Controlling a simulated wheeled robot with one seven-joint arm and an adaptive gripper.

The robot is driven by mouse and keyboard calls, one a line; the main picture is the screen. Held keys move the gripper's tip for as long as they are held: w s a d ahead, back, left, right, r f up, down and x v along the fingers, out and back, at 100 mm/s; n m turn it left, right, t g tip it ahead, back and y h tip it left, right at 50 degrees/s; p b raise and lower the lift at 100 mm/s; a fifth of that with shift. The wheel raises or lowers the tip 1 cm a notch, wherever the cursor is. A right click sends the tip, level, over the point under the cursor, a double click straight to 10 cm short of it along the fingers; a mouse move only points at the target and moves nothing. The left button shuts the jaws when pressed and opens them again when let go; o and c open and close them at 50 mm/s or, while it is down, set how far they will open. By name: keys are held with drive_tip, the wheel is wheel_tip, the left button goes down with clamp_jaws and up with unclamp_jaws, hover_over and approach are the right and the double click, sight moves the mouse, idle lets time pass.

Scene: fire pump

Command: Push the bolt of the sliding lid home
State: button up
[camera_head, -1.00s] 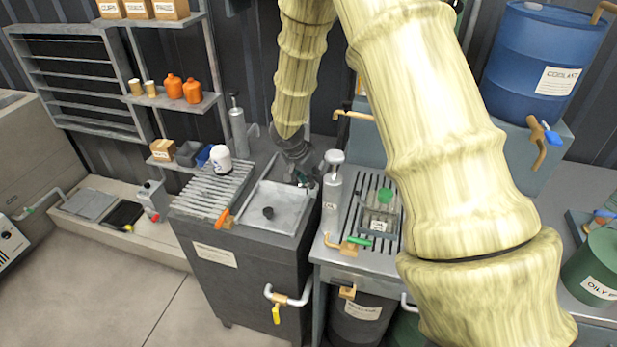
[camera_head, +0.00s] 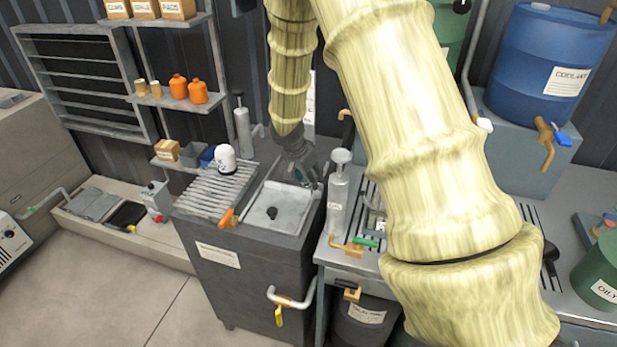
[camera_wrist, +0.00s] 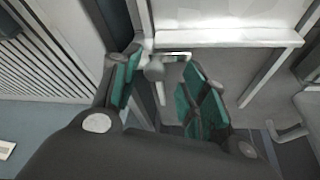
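My gripper (camera_head: 308,180) is at the lid's far right corner in the head view. In the wrist view my gripper (camera_wrist: 160,88) is open, its two green-padded fingers apart. A small grey metal piece, seemingly the bolt (camera_wrist: 156,68), shows between the fingertips beside the pale panel edge (camera_wrist: 225,38). I cannot tell whether either finger touches it. In the head view the bolt is hidden or too small to tell.
A slatted rack (camera_head: 214,190) with a white-topped container (camera_head: 225,158) lies left of the lid. A grey pump cylinder (camera_head: 338,195) stands close on the right, before a bench with a brass tap (camera_head: 350,248). A pipe handle (camera_head: 290,300) juts from the cabinet front.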

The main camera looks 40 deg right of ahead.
drive_tip(key=v, duration=1.2)
idle(0.6)
